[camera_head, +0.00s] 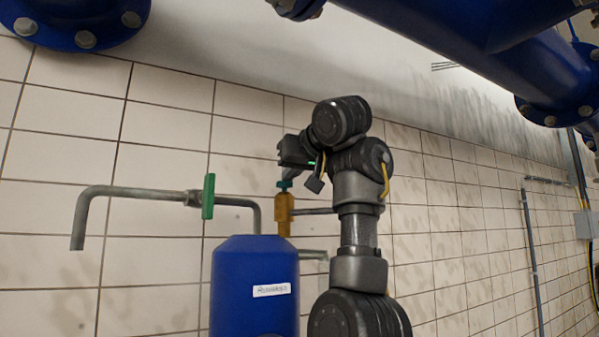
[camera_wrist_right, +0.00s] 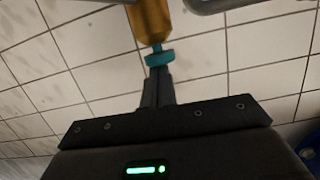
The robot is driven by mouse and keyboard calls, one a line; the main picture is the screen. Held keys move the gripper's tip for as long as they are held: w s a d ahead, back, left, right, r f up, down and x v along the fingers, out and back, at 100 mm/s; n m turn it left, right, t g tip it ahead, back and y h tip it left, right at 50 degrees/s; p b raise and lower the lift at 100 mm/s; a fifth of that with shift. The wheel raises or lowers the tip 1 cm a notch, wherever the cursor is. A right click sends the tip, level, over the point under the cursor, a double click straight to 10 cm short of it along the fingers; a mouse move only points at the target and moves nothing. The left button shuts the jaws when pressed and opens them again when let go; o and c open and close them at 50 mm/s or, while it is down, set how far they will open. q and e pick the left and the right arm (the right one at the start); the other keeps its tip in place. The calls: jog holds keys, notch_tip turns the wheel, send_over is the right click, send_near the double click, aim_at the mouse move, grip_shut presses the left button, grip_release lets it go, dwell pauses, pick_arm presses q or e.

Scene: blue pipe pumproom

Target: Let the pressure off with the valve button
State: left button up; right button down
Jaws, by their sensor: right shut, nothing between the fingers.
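The valve button is a small teal cap (camera_head: 284,184) on top of a brass-yellow valve body (camera_head: 284,214). The valve stands above the right side of a blue tank (camera_head: 254,285) with a white label. My right gripper (camera_head: 284,172) is shut and empty, its fingertips right above the button. In the right wrist view the closed fingers (camera_wrist_right: 157,84) point at the teal button (camera_wrist_right: 159,58) and reach its edge. I cannot tell whether they touch it or press it. My left gripper is not in view.
A grey pipe (camera_head: 130,191) with a green lever handle (camera_head: 208,196) runs left of the valve. A short grey pipe (camera_head: 315,211) leaves the valve to the right. Large blue pipes (camera_head: 470,25) cross overhead. A tiled wall (camera_head: 150,260) stands behind.

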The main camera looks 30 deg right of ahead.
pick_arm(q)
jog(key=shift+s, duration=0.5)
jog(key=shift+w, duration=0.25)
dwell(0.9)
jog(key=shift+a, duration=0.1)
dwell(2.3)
